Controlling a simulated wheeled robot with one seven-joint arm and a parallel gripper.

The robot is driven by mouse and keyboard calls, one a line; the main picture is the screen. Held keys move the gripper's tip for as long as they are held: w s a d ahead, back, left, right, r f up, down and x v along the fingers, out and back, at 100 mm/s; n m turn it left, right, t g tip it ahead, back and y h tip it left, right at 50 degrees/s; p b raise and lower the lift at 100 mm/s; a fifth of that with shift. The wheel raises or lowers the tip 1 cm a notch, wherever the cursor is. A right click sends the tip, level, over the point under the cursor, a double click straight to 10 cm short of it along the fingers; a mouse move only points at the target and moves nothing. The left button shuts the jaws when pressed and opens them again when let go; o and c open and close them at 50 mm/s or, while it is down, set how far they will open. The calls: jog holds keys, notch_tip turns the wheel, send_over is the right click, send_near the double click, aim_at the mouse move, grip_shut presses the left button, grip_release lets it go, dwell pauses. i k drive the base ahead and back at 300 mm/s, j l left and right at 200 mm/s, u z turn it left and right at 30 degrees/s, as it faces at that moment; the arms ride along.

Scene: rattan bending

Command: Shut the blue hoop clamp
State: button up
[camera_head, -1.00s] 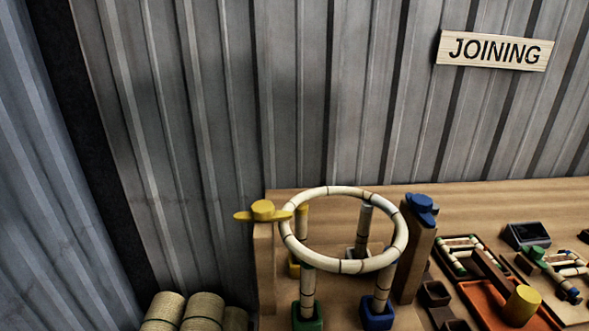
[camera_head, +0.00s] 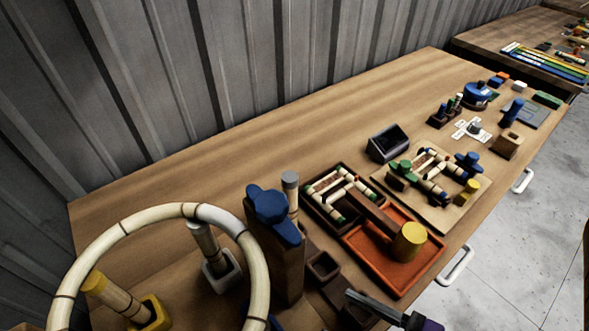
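The blue hoop clamp (camera_head: 270,205) is a blue lever with a round hub on top of a wooden post (camera_head: 278,265), at lower centre. Its lever runs from upper left to lower right and does not lie across the hoop. The pale rattan hoop (camera_head: 125,222) with dark bands stands to the left of the post, its lower part cut off by the frame. My gripper cannot be made out in view.
An orange tray (camera_head: 385,270) with a yellow cylinder (camera_head: 410,240) lies right of the clamp. A grey bar with a dark purple end (camera_head: 370,304) is at the front edge. A dark box (camera_head: 388,142) and several jigs stand farther right. The bench's back is bare.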

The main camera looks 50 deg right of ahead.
aim_at(271, 206)
jog(key=k+j+z, duration=0.15)
jog(key=j+z, duration=0.2)
jog(key=k+j+z, duration=0.2)
jog(key=j+z, duration=0.15)
jog(key=k+j+z, duration=0.2)
jog(key=j+z, duration=0.15)
